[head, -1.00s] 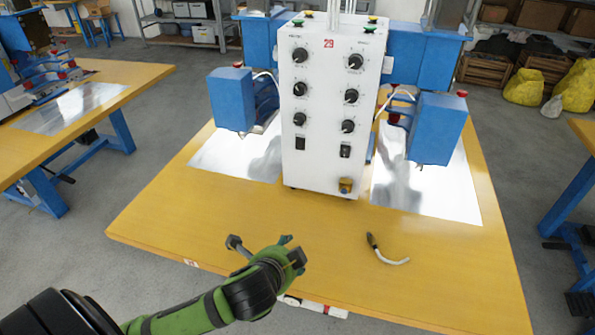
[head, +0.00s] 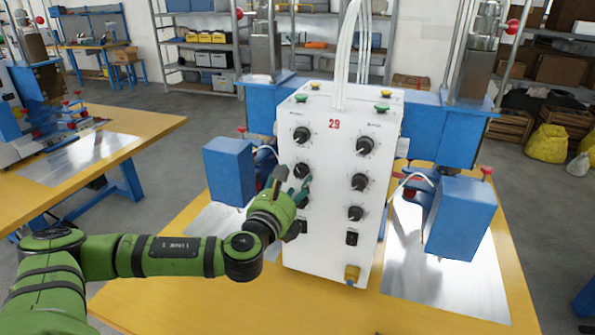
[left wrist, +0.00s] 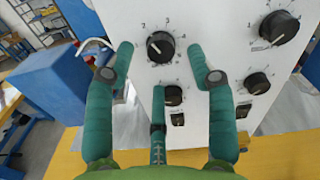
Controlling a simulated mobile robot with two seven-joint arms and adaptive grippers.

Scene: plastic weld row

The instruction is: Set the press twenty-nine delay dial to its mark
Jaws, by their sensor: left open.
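The white press box (head: 340,245), marked 29 in red, stands on the yellow table with black dials in two columns. My left gripper (head: 294,184) is at the left column, in front of the middle dial (head: 302,170). The lower left dial (left wrist: 173,95) is partly behind a finger. I cannot read which dial is labelled delay. My right gripper is not in view.
White cables rise from the box top. A yellow knob (head: 352,274) sits low on its front. Metal sheets (head: 440,275) lie on the table.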

